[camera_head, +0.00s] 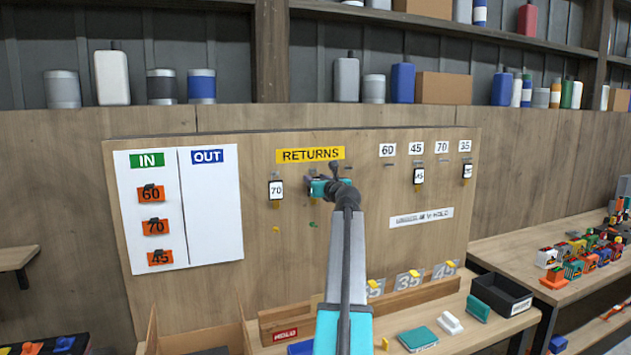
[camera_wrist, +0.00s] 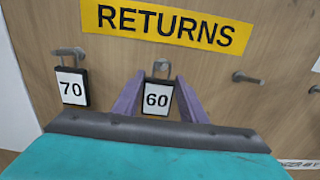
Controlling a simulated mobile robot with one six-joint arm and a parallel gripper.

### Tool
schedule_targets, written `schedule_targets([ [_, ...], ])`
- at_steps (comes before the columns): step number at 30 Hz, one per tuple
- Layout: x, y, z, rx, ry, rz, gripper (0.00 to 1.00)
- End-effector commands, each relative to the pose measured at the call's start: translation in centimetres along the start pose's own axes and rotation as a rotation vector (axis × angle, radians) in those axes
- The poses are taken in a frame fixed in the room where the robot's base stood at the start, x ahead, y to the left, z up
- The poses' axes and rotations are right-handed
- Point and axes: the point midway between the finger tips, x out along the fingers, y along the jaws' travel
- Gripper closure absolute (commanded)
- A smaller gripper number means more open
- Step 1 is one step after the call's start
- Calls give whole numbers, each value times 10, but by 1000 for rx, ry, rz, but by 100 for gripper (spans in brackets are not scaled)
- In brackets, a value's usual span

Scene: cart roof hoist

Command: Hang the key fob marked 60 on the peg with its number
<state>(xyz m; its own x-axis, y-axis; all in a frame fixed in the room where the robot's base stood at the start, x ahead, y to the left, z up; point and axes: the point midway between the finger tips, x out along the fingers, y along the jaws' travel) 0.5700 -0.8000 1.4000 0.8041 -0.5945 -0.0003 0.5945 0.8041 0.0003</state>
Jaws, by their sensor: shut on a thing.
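The fob marked 60 (camera_wrist: 157,99) is a white tag in a black frame under the yellow RETURNS sign (camera_head: 310,154). It sits between the purple fingers of my gripper (camera_wrist: 158,88), which is shut on it. A metal hook (camera_wrist: 162,66) shows at its top; whether the fob's weight is on the hook I cannot tell. In the head view my wrist hides the fob. The number label 60 (camera_head: 387,150) is at the upper right of the board, with a small peg (camera_head: 388,164) below it that looks bare.
A fob marked 70 (camera_head: 276,189) hangs just left of my gripper. A bare peg (camera_wrist: 248,78) sticks out to the right. A bench with trays and a black bin (camera_head: 500,295) lies below.

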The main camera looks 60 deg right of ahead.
Motion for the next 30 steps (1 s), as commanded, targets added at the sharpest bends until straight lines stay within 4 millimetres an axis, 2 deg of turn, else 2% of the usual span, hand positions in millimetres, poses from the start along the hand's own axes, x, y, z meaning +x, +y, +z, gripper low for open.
schedule_targets([
  [2,0,0,0,0,-1,0,88],
  [30,0,0,7,0,0,0,89],
])
